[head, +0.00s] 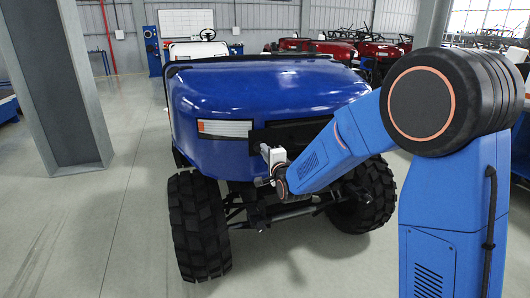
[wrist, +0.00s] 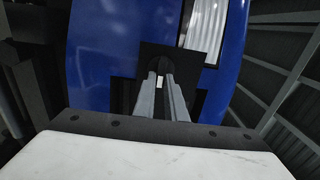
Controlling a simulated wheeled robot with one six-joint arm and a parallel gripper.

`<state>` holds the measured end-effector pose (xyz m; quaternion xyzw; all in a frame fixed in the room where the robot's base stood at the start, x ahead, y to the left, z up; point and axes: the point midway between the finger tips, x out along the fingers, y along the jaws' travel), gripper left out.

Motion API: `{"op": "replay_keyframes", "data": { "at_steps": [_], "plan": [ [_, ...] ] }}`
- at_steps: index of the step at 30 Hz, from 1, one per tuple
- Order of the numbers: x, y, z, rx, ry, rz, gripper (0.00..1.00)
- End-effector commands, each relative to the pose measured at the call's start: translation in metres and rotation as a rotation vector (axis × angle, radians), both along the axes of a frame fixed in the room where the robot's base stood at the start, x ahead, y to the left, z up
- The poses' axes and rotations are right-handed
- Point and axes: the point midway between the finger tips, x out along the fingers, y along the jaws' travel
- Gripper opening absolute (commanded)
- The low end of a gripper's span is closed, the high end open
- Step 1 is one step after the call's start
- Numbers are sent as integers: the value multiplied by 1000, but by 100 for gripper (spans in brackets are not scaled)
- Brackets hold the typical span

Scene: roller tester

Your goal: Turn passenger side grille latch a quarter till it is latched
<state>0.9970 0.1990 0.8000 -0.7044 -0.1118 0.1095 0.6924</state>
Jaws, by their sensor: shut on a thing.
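The blue vehicle (head: 265,88) faces me in the head view, with a dark grille (head: 295,132) across its front. My gripper (head: 264,150) is at the left end of the grille, just right of a headlight (head: 225,128). In the wrist view my gripper (wrist: 163,92) has its two grey fingers close together on a small dark latch (wrist: 160,68) set against a black plate (wrist: 185,62). A small pale mark shows between the fingertips. The fingers cover most of the latch, so its exact angle is hard to tell. In the head view the gripper hides the latch.
The headlight also shows at the upper right of the wrist view (wrist: 204,24). A large front tyre (head: 199,225) stands below my gripper on the left, another on the right. A grey pillar (head: 60,90) stands at the left. The floor in front is clear.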

Motion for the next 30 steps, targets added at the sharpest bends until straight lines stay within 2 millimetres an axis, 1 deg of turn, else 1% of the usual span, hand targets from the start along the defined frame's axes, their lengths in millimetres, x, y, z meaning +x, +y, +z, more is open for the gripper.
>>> {"op": "replay_keyframes", "data": {
  "at_steps": [17,18,20,30],
  "plan": [
    [0,-1,-2,31,13,-2,0],
    [0,-1,-2,31,14,-2,16],
    [0,-1,-2,31,13,-1,30],
    [-2,-1,-1,30,11,0,30]
  ]
}}
